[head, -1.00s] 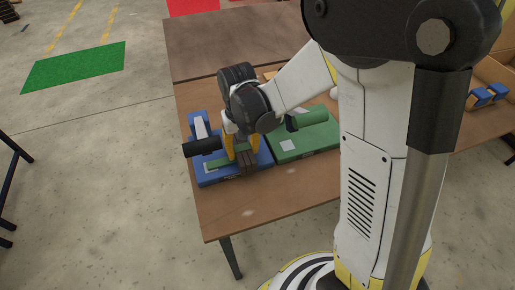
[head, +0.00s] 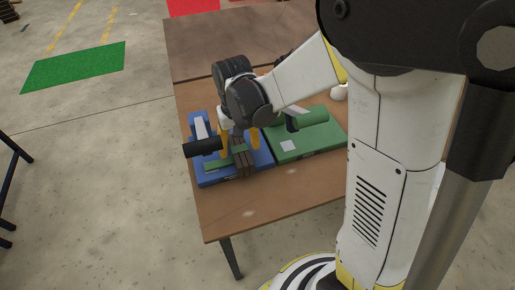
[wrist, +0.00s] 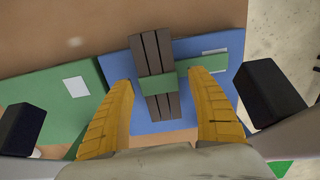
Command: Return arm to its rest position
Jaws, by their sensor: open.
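My gripper (head: 239,142) is above the blue base (head: 207,179) on the wooden table. The block (head: 242,160) also shows below the fingers in the head view.
A green mat (head: 73,67) lies on the floor at left.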

